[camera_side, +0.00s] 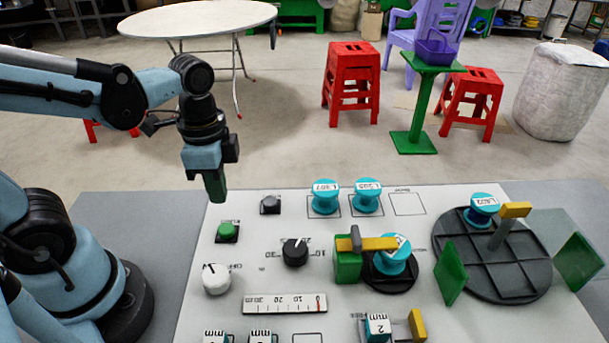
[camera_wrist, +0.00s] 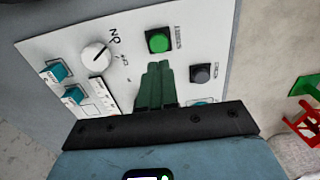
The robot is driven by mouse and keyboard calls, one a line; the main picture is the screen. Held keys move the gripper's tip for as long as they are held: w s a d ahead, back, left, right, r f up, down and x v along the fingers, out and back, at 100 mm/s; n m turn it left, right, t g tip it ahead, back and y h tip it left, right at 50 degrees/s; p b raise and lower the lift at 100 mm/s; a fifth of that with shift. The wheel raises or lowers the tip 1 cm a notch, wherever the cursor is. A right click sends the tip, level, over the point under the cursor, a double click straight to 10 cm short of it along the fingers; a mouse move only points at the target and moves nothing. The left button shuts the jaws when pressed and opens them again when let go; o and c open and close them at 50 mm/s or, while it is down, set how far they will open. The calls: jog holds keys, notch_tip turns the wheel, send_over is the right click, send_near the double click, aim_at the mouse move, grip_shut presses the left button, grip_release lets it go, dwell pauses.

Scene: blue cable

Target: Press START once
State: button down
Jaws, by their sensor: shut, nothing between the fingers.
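A green push button (camera_side: 227,231) on a dark square base sits at the left of the white panel; its small label is too blurred to read surely. It also shows in the wrist view (camera_wrist: 158,41), just beyond the fingertips. My gripper (camera_side: 217,196) points down, fingers shut and empty, above the panel's far left part. In the side view it appears above the green button with a gap between them. In the wrist view the dark green fingers (camera_wrist: 157,68) are together, their tips just short of the button.
A dark grey button (camera_side: 270,204) stands right of the green one, also in the wrist view (camera_wrist: 201,73). A white knob (camera_side: 216,279) and black knob (camera_side: 295,252) are nearer. Blue spools (camera_side: 325,196), a green block (camera_side: 348,266) and a dark round turntable (camera_side: 490,265) lie right.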

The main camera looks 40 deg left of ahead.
aim_at(227, 227)
jog(key=shift+f, duration=3.5)
